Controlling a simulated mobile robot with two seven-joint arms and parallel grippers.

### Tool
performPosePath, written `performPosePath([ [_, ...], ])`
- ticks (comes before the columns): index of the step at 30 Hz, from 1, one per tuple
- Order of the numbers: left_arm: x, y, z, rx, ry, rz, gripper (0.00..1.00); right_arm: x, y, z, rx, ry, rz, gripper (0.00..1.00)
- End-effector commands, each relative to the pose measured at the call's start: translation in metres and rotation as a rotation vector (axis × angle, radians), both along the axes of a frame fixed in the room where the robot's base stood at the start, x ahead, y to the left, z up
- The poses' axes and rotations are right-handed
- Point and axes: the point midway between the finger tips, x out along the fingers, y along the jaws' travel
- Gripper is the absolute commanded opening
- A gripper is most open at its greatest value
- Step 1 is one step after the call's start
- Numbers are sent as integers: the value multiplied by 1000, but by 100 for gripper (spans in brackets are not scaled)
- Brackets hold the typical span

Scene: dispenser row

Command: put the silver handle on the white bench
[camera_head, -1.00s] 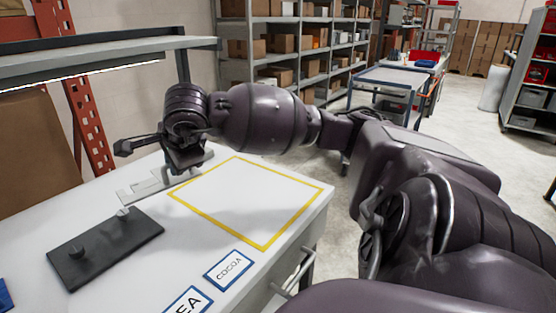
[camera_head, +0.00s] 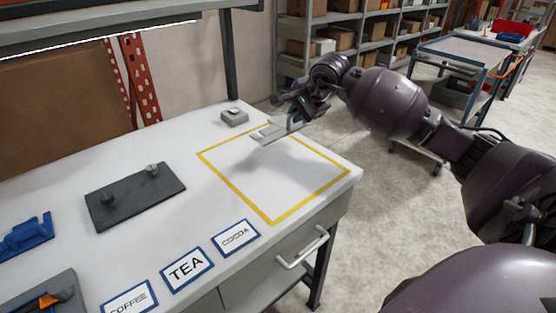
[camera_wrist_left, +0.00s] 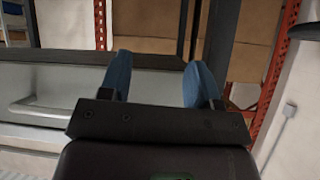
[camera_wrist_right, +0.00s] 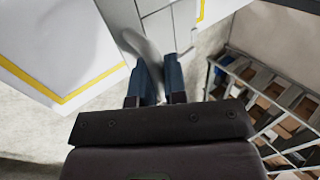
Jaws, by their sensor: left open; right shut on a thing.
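The silver handle (camera_head: 270,131) is a pale metal piece with a flat part and a bar. My right gripper (camera_head: 305,106) is shut on it and holds it above the back of the yellow-outlined square on the white bench (camera_head: 215,200); a shadow lies on the square below. In the right wrist view, the handle (camera_wrist_right: 143,48) is a curved metal bar at my right fingertips (camera_wrist_right: 158,80), partly hidden by the fingers. My left gripper (camera_wrist_left: 158,75) is open and empty in the left wrist view, with a grey drawer front beyond it; it is not in the head view.
A dark plate with two knobs (camera_head: 135,198) lies left of the square. A small grey block (camera_head: 234,117) sits behind the square. COCOA (camera_head: 235,238), TEA (camera_head: 187,270) and COFFEE (camera_head: 130,299) labels line the front edge. A blue holder (camera_head: 27,238) stands at far left. The square's surface is clear.

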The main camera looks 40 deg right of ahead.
Motion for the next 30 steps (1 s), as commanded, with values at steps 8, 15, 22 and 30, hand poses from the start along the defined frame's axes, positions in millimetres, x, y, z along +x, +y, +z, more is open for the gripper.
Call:
performPosePath([
  [8, 0, 0, -1, -1, 1, 0, 57, 0, 0, -38, 5, 3, 17, 0],
  [15, 0, 0, -2, -1, 1, -1, 57, 0, 0, -62, 1, 0, 16, 0],
  [22, 0, -1, -3, 0, 2, -1, 57, 0, 0, -82, 3, 2, 14, 0],
  [30, 0, -1, -4, -1, 4, -1, 57, 0, 0, -99, 0, -1, 16, 0],
])
